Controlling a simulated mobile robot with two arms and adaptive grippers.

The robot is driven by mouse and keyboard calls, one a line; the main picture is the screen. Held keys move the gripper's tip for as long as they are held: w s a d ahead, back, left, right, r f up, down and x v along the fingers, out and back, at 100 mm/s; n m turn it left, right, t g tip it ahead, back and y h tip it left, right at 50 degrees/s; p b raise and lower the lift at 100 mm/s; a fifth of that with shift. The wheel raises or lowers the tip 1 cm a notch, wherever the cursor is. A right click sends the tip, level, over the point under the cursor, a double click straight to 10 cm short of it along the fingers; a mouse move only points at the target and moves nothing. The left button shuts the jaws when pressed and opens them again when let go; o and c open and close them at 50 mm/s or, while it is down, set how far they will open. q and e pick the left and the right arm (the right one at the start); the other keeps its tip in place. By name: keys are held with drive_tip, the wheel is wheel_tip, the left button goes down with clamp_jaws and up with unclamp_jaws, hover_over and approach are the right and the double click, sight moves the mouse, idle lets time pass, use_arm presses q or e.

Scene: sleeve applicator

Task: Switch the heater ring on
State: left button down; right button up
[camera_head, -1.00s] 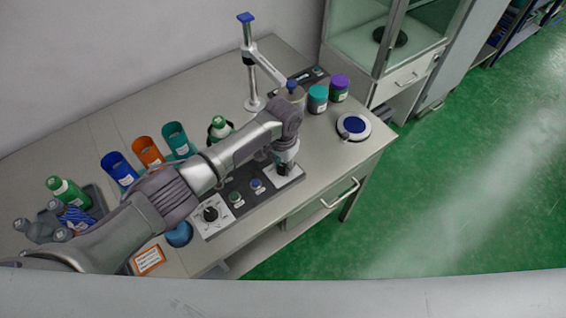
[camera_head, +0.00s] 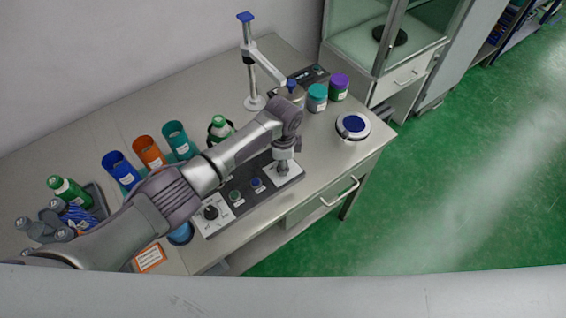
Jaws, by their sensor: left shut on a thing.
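A dark control panel (camera_head: 268,190) lies along the front of the bench. It has a black rotary knob (camera_head: 211,212) on a white plate at its left end. A green button (camera_head: 235,195) and a blue button (camera_head: 256,183) sit in the middle. A second white plate (camera_head: 292,176) is at its right end. My left gripper (camera_head: 283,169) points down over this plate and is shut on the right knob, which its fingers mostly hide. I cannot make out the knob's setting or clearly identify the heater ring. My right gripper is out of view.
A post with a side arm (camera_head: 250,72) stands at the back. Teal (camera_head: 317,98) and purple-lidded (camera_head: 338,87) jars stand beside it. A round device with a blue top (camera_head: 353,125) sits at the right. Blue, orange and teal cups (camera_head: 150,152) stand behind my left arm.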

use_arm(q)
drive_tip(key=shift+r+m, duration=0.1)
drive_tip(key=shift+m, duration=0.8)
drive_tip(key=c, duration=0.8)
unclamp_jaws()
wheel_tip(320, 180, up, 12)
